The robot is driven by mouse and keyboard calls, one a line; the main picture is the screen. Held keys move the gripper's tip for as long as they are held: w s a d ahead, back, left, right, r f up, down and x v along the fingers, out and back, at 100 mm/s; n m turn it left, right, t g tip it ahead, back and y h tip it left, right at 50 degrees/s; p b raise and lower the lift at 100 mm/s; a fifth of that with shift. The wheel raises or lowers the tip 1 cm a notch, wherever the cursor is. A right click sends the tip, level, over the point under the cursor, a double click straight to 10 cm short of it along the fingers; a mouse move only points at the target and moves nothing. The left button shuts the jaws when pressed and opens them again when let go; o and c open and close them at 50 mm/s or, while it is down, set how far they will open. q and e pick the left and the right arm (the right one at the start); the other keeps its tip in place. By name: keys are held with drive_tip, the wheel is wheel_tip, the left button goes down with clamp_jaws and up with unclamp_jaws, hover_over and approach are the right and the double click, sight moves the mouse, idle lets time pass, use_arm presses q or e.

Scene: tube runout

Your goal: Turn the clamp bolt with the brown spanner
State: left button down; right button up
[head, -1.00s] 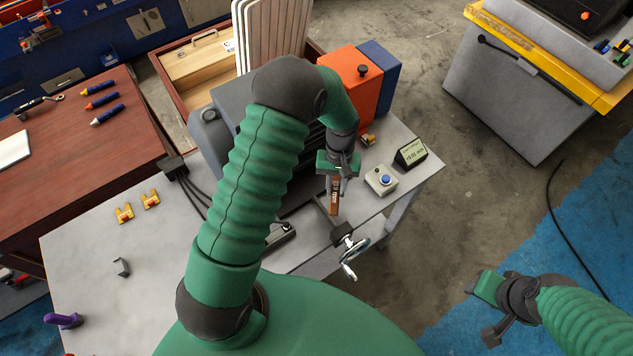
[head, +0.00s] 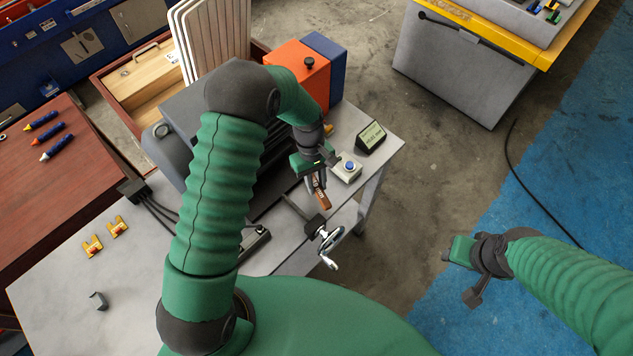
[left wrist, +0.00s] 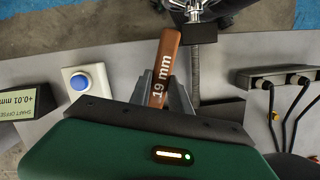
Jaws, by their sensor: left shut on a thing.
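My left gripper (head: 314,178) is shut on the brown spanner (head: 322,198) above the grey bench. In the left wrist view the spanner (left wrist: 164,62) sticks out between the fingers and carries the marking "19 mm". The clamp bolt cannot be made out; my arm and gripper cover part of the machine. My right gripper (head: 462,270) hangs empty at the lower right, away from the bench; its fingers seem apart.
A display (head: 371,137) and a box with a blue button (head: 347,168) stand right of the left gripper. A crank handle (head: 328,243) sits at the bench's front edge. Orange (head: 298,76) and blue (head: 325,62) blocks stand behind.

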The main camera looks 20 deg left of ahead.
use_arm(q)
drive_tip(key=shift+b+x, duration=0.5)
drive_tip(key=shift+x, duration=0.3)
drive_tip(key=shift+a, duration=0.25)
drive_tip(key=c, duration=2)
unclamp_jaws()
clamp_jaws()
drive_tip(key=shift+r+p, duration=0.25)
drive_tip(key=shift+p, duration=0.1)
drive_tip(key=shift+r, duration=0.1)
